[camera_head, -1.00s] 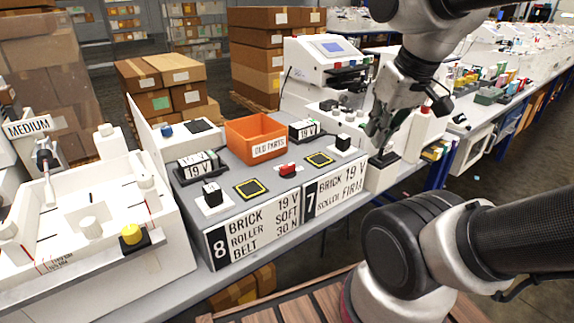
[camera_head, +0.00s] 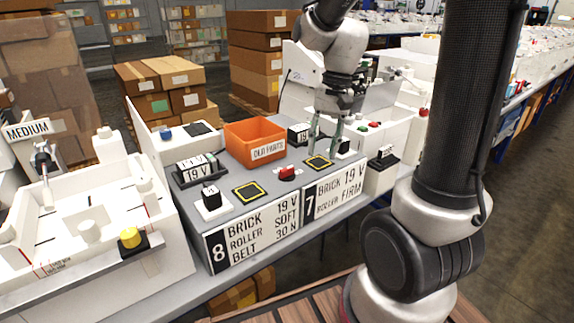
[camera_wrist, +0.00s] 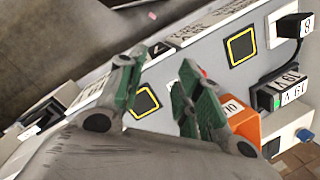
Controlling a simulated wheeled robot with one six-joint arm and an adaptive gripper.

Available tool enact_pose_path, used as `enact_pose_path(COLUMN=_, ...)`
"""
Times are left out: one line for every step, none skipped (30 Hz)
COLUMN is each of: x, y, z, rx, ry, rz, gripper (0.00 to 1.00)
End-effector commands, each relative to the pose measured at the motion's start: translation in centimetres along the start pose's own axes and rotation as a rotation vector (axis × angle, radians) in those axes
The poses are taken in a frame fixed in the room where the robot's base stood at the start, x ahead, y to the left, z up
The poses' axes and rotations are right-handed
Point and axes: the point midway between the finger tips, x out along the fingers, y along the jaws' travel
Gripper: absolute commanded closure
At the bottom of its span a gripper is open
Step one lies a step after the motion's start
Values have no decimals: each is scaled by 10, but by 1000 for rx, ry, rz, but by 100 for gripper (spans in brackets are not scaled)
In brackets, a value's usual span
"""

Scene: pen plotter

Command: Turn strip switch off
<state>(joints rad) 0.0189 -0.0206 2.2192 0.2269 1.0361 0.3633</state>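A small red rocker switch (camera_head: 287,173) sits on the grey bench top between two yellow-bordered black squares; I take it to be the strip switch. Its on or off position is too small to tell. In the wrist view, only a sliver of red (camera_wrist: 203,73) shows beside one finger. My gripper (camera_head: 325,150) is open and empty, pointing down above the bench, to the right of and behind the switch. In the wrist view its two green-padded fingers (camera_wrist: 158,68) are spread apart over the bench.
An orange "OLD PARTS" bin (camera_head: 255,138) stands behind the switch, close to my gripper. Black power bricks (camera_head: 198,169) and a black cube on a white base (camera_head: 212,196) are to the left. The yellow-bordered square (camera_head: 319,162) lies just below my fingers.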

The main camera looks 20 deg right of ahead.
Motion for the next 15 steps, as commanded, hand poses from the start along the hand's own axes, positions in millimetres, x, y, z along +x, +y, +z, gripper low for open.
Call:
enact_pose_path(x=9, y=-12, z=-11, rx=96, ry=-38, rz=-11, gripper=65)
enact_pose_path(x=12, y=-19, z=-17, rx=162, ry=-57, rz=-21, gripper=65)
enact_pose_path(x=16, y=-30, z=-25, rx=259, ry=-82, rz=-35, gripper=65)
enact_pose_path(x=18, y=-37, z=-30, rx=330, ry=-98, rz=-45, gripper=65)
enact_pose_path(x=18, y=-44, z=-33, rx=395, ry=-111, rz=-56, gripper=65)
enact_pose_path(x=15, y=-52, z=-36, rx=472, ry=-121, rz=-73, gripper=65)
enact_pose_path(x=11, y=-58, z=-38, rx=523, ry=-125, rz=-85, gripper=65)
enact_pose_path(x=7, y=-62, z=-38, rx=569, ry=-129, rz=-97, gripper=65)
enact_pose_path(x=5, y=-66, z=-38, rx=627, ry=-139, rz=-103, gripper=65)
enact_pose_path(x=4, y=-67, z=-37, rx=664, ry=-146, rz=-106, gripper=65)
enact_pose_path(x=4, y=-68, z=-35, rx=698, ry=-154, rz=-105, gripper=65)
enact_pose_path(x=5, y=-68, z=-34, rx=735, ry=-161, rz=-103, gripper=65)
enact_pose_path(x=5, y=-68, z=-34, rx=757, ry=-163, rz=-100, gripper=65)
enact_pose_path(x=6, y=-68, z=-33, rx=774, ry=-165, rz=-98, gripper=65)
enact_pose_path(x=7, y=-68, z=-33, rx=788, ry=-166, rz=-96, gripper=65)
